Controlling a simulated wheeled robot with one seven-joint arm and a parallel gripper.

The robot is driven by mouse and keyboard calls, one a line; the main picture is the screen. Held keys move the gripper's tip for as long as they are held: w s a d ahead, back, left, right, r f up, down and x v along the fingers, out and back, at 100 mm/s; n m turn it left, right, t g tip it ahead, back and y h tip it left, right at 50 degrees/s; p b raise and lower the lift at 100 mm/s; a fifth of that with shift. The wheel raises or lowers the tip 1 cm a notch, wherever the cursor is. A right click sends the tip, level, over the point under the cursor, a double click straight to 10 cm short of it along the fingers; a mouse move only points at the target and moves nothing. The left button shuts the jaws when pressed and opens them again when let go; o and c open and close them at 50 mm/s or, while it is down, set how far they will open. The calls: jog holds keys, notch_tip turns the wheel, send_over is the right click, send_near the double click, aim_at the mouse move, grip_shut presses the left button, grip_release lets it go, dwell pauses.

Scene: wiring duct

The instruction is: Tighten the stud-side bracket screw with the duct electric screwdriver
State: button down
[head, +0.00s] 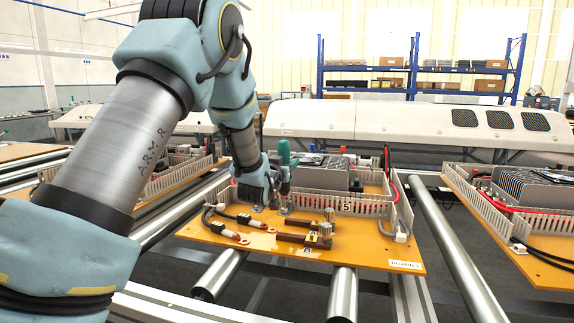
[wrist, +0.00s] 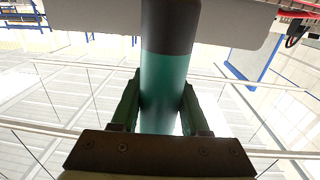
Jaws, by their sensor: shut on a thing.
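My gripper (head: 277,187) is at the left part of the orange board (head: 350,253), in front of the slotted wiring duct (head: 345,206). It is shut on the duct electric screwdriver (head: 284,152), whose green body stands roughly upright above the jaws. In the wrist view the screwdriver (wrist: 166,85) is a green cylinder with a dark section, between the two jaws (wrist: 160,112). Small metal brackets (head: 285,211) show just below the gripper. The stud-side bracket screw and the driver's tip cannot be made out, so contact between them cannot be told.
Copper bars with studs (head: 318,240) lie right of the gripper on the board. Black cables with copper lugs (head: 235,236) lie at its front left. A roller conveyor (head: 343,295) carries the board. Another fitted board (head: 525,235) is at right.

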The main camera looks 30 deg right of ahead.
dwell(0.4)
jog(key=shift+r+p, duration=1.1)
jog(key=shift+r, duration=2)
